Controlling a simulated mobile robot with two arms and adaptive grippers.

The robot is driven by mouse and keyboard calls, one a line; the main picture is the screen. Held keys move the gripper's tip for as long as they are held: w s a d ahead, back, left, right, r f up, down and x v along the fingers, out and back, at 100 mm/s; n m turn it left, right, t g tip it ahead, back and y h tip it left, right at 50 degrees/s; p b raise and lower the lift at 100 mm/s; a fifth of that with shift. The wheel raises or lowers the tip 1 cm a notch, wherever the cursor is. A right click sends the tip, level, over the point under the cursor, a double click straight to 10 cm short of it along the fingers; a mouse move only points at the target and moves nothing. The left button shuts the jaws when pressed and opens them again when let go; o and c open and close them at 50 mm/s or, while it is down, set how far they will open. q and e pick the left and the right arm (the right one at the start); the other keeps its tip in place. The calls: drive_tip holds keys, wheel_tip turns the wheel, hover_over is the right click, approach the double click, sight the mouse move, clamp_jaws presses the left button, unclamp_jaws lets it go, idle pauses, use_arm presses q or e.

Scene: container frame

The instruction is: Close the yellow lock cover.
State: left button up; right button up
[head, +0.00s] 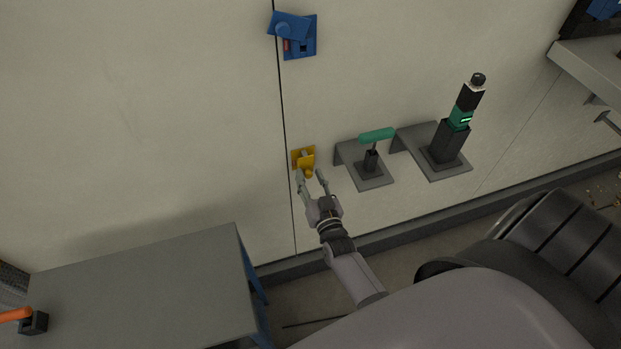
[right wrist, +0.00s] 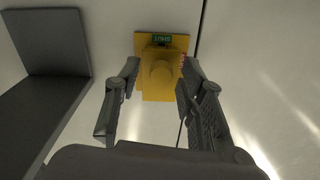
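The yellow lock cover (head: 304,159) is on the pale wall panel, just right of a thin vertical seam. In the right wrist view the yellow cover (right wrist: 160,72) shows a round raised knob and a small green label at its top. My right gripper (head: 312,177) is just below the cover in the head view, its two fingers spread. In the right wrist view the open fingers (right wrist: 160,75) stand on either side of the cover's lower part with nothing clamped between them. Contact with the cover cannot be told. My left gripper is not in view.
A blue lock (head: 302,37) is higher on the wall. Right of the yellow cover, grey brackets hold a green-handled tool (head: 376,136) and a black-and-green device (head: 458,120). A grey table (head: 140,285) stands at lower left, with an orange-handled item (head: 18,315) on it.

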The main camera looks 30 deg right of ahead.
idle(0.3)
drive_tip(key=v, duration=1.2)
drive_tip(key=s+a+f+n+g+y+b, duration=0.1)
drive_tip(key=s+a+f+n+g+y, duration=0.2)
drive_tip(key=f, duration=0.6)
drive_tip(key=s+a+f+g, duration=0.25)
drive_tip(key=s+f, duration=0.25)
drive_tip(key=f, duration=0.4)
drive_tip(key=s+a+f+n+g+y+b, duration=0.1)
drive_tip(key=s+a+f+n+g+y, duration=0.2)
drive_tip(key=f, duration=0.7)
drive_tip(key=s+d+f+g, duration=0.1)
drive_tip(key=s+f+g, duration=0.1)
drive_tip(key=s+f, duration=0.2)
drive_tip(key=s+d+f+n+g+h, duration=0.1)
drive_tip(key=s+d+f+g, duration=0.1)
drive_tip(key=s, duration=0.8)
drive_tip(key=s+d+f+g, duration=0.2)
drive_tip(key=s+f+g, duration=0.2)
drive_tip(key=s, duration=0.3)
drive_tip(key=shift+s+f+b, duration=0.35)
drive_tip(key=shift+f+b, duration=0.05)
drive_tip(key=shift+f, duration=0.4)
drive_tip(key=shift+a, duration=0.1)
